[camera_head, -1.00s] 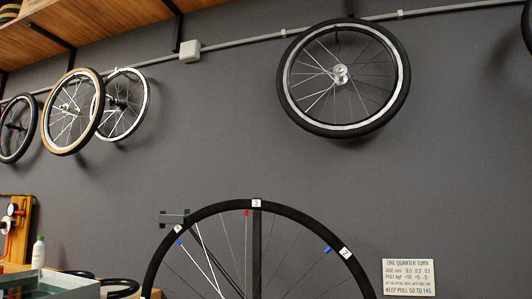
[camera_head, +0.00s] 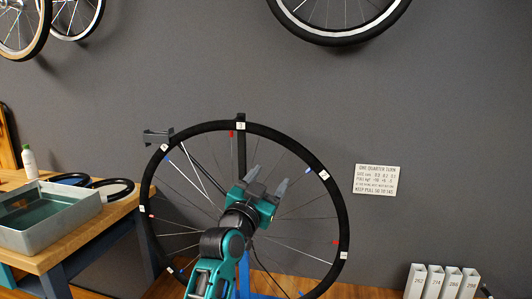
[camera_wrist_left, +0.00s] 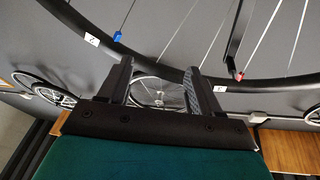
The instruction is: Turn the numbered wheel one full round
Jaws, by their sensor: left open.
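The numbered wheel (camera_head: 333,185) stands upright in front of the grey wall, with a black rim, thin spokes and white number tags. Red and blue marks sit on some spokes near the rim. My left gripper (camera_head: 266,180) is in front of the wheel's middle in the head view and hides part of the hub. Its two fingers are apart with nothing between them. In the left wrist view the open fingers (camera_wrist_left: 157,80) point toward the rim (camera_wrist_left: 270,83), with one white tag near the right finger. Whether they touch the rim I cannot tell. My right gripper is not seen.
A wooden bench (camera_head: 75,243) at the left holds a grey tray (camera_head: 42,243), a white bottle (camera_head: 29,162) and black rings. A sign (camera_head: 377,180) hangs right of the wheel. Numbered white boxes (camera_head: 433,283) stand at lower right. Other wheels (camera_head: 340,36) hang above.

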